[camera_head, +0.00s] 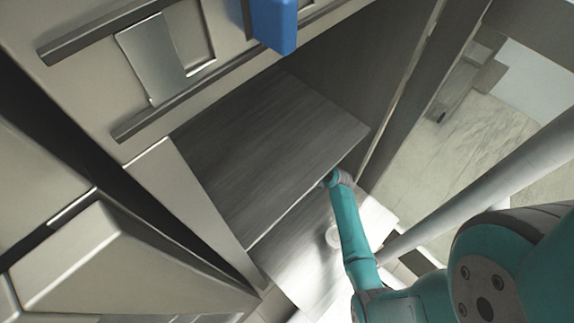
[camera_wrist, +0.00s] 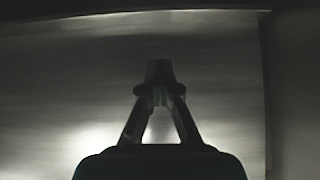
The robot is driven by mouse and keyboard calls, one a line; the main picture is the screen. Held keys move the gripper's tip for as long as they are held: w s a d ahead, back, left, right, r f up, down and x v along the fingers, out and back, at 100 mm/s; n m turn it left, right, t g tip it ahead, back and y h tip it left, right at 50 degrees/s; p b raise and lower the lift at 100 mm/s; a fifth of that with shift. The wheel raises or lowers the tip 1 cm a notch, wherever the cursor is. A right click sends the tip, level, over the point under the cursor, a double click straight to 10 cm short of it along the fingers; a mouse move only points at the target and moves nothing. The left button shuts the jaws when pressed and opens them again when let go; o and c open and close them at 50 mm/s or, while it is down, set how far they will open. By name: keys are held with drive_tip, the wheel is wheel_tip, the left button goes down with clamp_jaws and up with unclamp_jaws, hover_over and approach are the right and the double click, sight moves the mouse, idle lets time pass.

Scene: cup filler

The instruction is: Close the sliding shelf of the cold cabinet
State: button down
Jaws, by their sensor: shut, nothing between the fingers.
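The cold cabinet (camera_head: 150,165) is pale metal and fills the left and middle of the head view, seen tilted. A dark brushed-metal panel (camera_head: 265,150) lies across its opening. A brighter metal surface (camera_head: 300,262) shows below the panel's front edge; I cannot tell for sure which of the two is the sliding shelf. My gripper (camera_wrist: 158,72) is shut and empty, its fingertips together in front of a grey metal surface (camera_wrist: 70,75). In the head view my arm ends at the panel's front edge, and the fingertips are hidden there.
A blue object (camera_head: 273,22) sits at the top on the cabinet. A long bar handle (camera_head: 178,108) and a pale box-like part (camera_head: 85,255) stick out at left. A pale round post (camera_head: 490,185) runs along the right, with marble-like floor (camera_head: 485,130) beyond it.

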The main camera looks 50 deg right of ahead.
drive_tip(key=w+f, duration=0.1)
drive_tip(key=w, duration=0.2)
drive_tip(key=w+f, duration=0.1)
drive_tip(key=w, duration=0.1)
drive_tip(key=shift+w+f, duration=0.25)
drive_tip(key=shift+f, duration=0.1)
drive_tip(key=shift+w, duration=0.55)
drive_tip(key=shift+w, duration=0.1)
drive_tip(key=w, duration=0.9)
drive_tip(key=shift+w, duration=0.35)
drive_tip(key=shift+s+r, duration=0.1)
drive_tip(key=shift+s, duration=0.05)
